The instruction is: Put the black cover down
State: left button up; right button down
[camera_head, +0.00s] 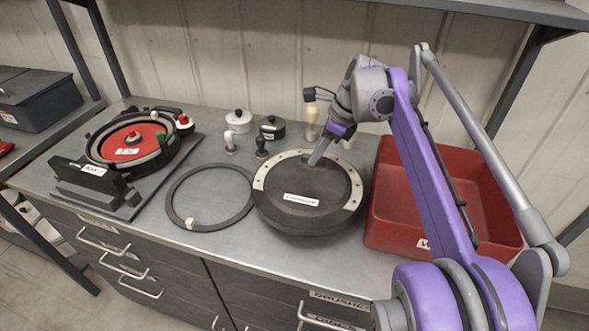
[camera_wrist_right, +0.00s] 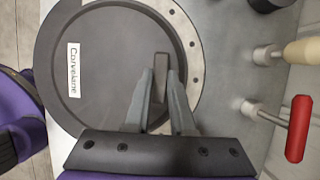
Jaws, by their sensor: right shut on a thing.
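The black cover (camera_head: 290,216) is a round dark disc with a white label and pale grey curved strips on its rim. It is near the middle of the bench in the head view, left of the red bin. My right gripper (camera_head: 318,157) is shut on the cover's raised handle. In the right wrist view my right gripper (camera_wrist_right: 160,95) has its fingers either side of the handle (camera_wrist_right: 161,82), and the cover (camera_wrist_right: 115,60) lies flat below. I cannot tell whether the cover's underside touches the bench. My left gripper is not in view.
A dark ring (camera_head: 171,207) lies just left of the cover. The seed meter with a red disc (camera_head: 130,142) stands further left. A red bin (camera_head: 395,243) stands right. Small pots (camera_head: 238,121) and tools (camera_head: 312,125) stand behind. Bare bench (camera_head: 220,255) shows in front.

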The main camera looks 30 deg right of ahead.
notch_tip(320, 180, down, 6)
jog(key=shift+b, duration=0.45)
jog(key=c, duration=0.8)
grip_release()
jog(key=shift+o, duration=0.2)
jog(key=p+v, duration=0.2)
jog(key=v, duration=1)
jog(key=shift+w+r, duration=0.1)
